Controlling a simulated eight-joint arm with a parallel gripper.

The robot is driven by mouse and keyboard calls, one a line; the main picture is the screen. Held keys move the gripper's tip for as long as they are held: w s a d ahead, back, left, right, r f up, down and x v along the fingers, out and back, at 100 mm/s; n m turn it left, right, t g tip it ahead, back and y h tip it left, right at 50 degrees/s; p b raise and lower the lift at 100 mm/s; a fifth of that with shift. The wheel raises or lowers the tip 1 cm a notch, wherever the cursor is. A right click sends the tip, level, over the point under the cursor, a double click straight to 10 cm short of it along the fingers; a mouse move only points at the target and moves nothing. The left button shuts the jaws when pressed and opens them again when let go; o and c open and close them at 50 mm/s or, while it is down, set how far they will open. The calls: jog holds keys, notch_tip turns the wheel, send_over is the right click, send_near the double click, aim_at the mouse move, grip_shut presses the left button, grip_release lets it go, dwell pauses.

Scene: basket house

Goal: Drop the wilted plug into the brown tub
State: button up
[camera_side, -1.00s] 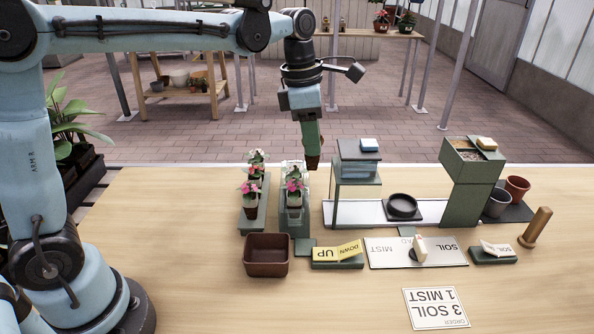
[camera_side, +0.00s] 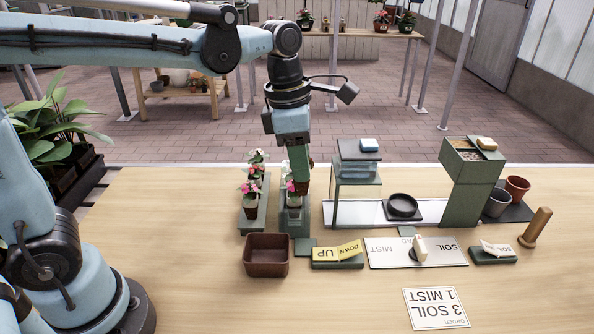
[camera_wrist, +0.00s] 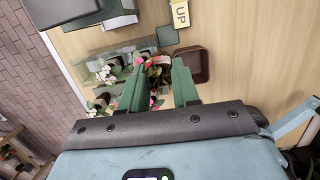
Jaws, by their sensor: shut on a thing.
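My gripper (camera_side: 300,178) points down over the right-hand green plant rack, shut on a small brown plug (camera_side: 303,188). The plug's details are too small to tell, and the green fingers partly hide it. In the wrist view the green fingers (camera_wrist: 158,65) reach toward the flowers, and the held plug is hard to tell from the plants behind it. The brown tub (camera_side: 266,269) stands on the table in front of the racks, left of and nearer the camera than my gripper. It also shows in the wrist view (camera_wrist: 206,66), right of the fingers.
Potted flowers stand in the left rack (camera_side: 246,222) and the right rack (camera_side: 291,222). The UP/DOWN switch (camera_side: 337,254) sits right of the tub. A glass-sided mist stand (camera_side: 358,172) and a soil dispenser (camera_side: 470,190) are further right.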

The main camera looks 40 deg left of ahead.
jog(key=s+d+f, duration=0.1)
jog(key=s+f, duration=0.7)
jog(key=f, duration=0.2)
jog(key=shift+s+d, duration=0.15)
jog(key=shift+s, duration=0.05)
dwell(0.3)
jog(key=o, duration=1.1)
jog(key=shift+s+a+r, duration=0.2)
jog(key=shift+r, duration=1.8)
jog(key=shift+s+a+r, duration=0.2)
jog(key=shift+a+r, duration=0.05)
jog(key=shift+r, duration=1.7)
jog(key=shift+s+a+r, duration=0.2)
jog(key=shift+r, duration=1.8)
